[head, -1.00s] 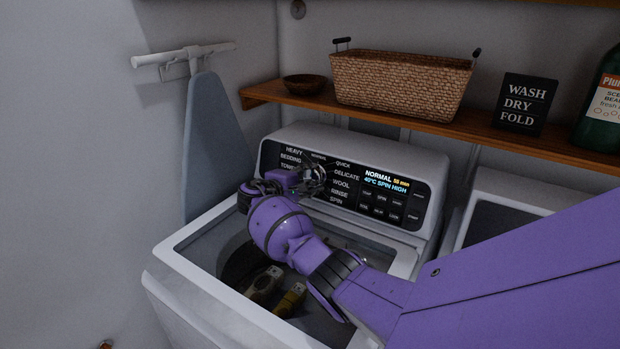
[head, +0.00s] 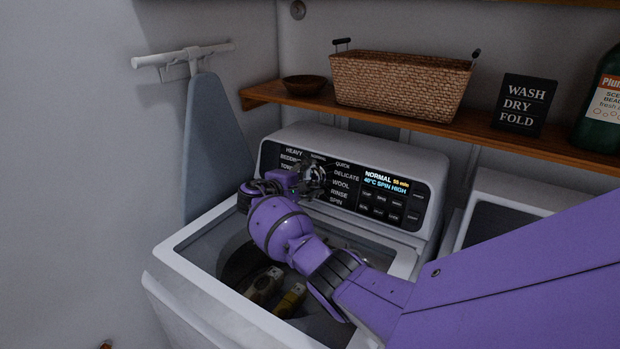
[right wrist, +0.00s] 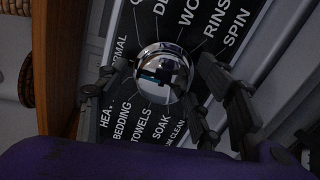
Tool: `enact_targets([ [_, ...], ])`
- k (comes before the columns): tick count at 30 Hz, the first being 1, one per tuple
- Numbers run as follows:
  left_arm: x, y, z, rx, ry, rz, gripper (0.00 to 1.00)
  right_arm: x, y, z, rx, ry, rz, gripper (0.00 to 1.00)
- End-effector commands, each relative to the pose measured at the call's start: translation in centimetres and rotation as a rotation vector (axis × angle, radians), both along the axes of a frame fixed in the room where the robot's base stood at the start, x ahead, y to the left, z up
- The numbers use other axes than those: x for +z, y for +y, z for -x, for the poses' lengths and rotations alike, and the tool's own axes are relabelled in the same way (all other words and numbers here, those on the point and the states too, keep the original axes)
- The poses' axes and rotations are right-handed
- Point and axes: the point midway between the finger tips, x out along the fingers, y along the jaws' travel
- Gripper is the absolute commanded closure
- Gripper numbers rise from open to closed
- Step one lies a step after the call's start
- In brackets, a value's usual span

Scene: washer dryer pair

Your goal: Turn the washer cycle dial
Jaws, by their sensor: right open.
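The washer cycle dial (right wrist: 162,72) is a round chrome knob on the black control panel (right wrist: 135,108), ringed by white cycle names. In the head view the dial (head: 316,172) shows partly behind my right gripper (head: 303,180). In the right wrist view my right gripper (right wrist: 157,74) is open, with one finger on each side of the dial. Small gaps seem to show between fingers and knob; I cannot tell whether either finger touches it. The panel's lit display (head: 385,181) reads NORMAL, 40°C, SPIN HIGH. My left gripper is not in view.
The white washer (head: 190,290) has a glass lid below my right arm. A wooden shelf (head: 300,105) above the panel carries a wicker basket (head: 400,85), a bowl (head: 304,85), a sign (head: 525,103) and a green bottle (head: 602,110). An ironing board (head: 208,145) hangs at left.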

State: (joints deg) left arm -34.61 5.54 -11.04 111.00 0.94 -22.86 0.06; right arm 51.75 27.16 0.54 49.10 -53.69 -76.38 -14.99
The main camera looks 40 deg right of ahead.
Motion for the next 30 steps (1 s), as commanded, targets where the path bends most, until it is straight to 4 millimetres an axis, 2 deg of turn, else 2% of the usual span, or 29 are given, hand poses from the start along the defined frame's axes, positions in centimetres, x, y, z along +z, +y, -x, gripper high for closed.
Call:
enact_targets([
  [5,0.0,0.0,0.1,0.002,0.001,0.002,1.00,0.3,2.3,0.3,0.004,-0.003,-0.001,0.39],
  [12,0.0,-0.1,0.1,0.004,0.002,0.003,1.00,1.4,7.2,1.3,0.003,-0.002,-0.002,0.39],
  [18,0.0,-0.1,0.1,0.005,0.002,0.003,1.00,2.1,10.2,2.0,0.001,-0.001,-0.001,0.39],
  [24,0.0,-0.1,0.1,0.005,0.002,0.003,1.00,2.4,11.3,2.3,-0.001,-0.001,0.001,0.39],
  [30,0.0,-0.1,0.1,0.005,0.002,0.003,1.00,2.4,11.3,2.3,-0.001,-0.001,0.001,0.39],
])
